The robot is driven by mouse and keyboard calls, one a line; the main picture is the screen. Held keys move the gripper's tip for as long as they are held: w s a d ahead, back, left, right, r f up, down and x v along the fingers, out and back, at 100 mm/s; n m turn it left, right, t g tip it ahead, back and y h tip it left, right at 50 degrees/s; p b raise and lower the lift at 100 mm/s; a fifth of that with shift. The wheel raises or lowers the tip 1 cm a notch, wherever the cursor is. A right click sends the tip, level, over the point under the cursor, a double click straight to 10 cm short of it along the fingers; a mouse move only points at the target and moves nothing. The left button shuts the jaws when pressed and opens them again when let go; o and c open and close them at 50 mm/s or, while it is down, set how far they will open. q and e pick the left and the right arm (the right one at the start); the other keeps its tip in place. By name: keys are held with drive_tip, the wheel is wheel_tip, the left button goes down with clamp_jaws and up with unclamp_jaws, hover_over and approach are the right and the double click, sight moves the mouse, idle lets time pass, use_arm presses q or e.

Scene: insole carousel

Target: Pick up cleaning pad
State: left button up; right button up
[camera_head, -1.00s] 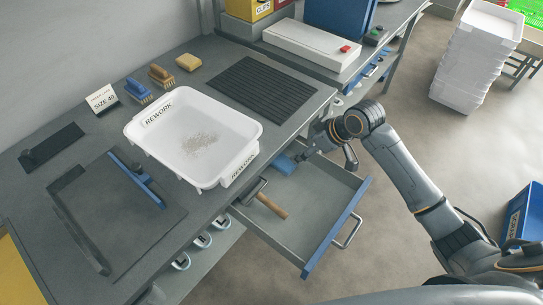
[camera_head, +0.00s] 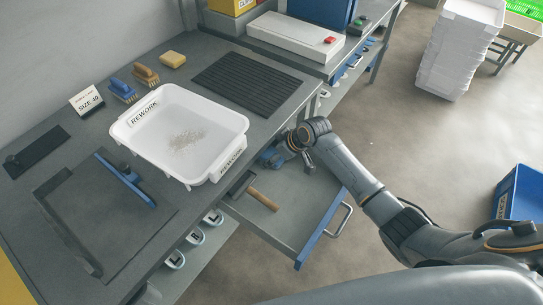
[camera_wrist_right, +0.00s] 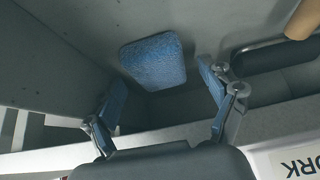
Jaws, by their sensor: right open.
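The cleaning pad is a blue, fuzzy block (camera_wrist_right: 153,60) lying inside the open grey drawer, close to a drawer wall, in the right wrist view. My right gripper (camera_wrist_right: 163,84) is open, its two blue-lined fingers spread to either side of the pad's near end. It appears apart from the pad, with nothing between its fingers. In the head view my right gripper (camera_head: 282,157) reaches down into the back corner of the drawer and mostly hides the pad. My left gripper is not in view.
The open drawer (camera_head: 310,205) also holds a wooden-handled tool with a dark head (camera_head: 242,184), left of my gripper. A white REWORK tray (camera_head: 235,160) stands on the bench above the drawer. The drawer's right part is clear.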

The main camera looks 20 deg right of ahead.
sight(268, 154)
drive_tip(key=shift+f, duration=0.1)
drive_tip(key=c, duration=1.2)
drive_tip(key=shift+w+r, duration=0.1)
drive_tip(key=shift+r, duration=0.35)
drive_tip(key=shift+s+d+r, duration=0.1)
drive_tip(key=shift+s+r, duration=0.2)
drive_tip(key=shift+r, duration=0.35)
drive_tip(key=shift+s+r, duration=0.25)
drive_tip(key=shift+r, duration=0.35)
drive_tip(key=s+d, duration=0.1)
drive_tip(key=s, duration=0.4)
drive_tip(key=s+d, duration=0.1)
drive_tip(key=s, duration=1)
drive_tip(key=shift+s+d+b, duration=0.3)
drive_tip(key=shift+s+d, duration=0.1)
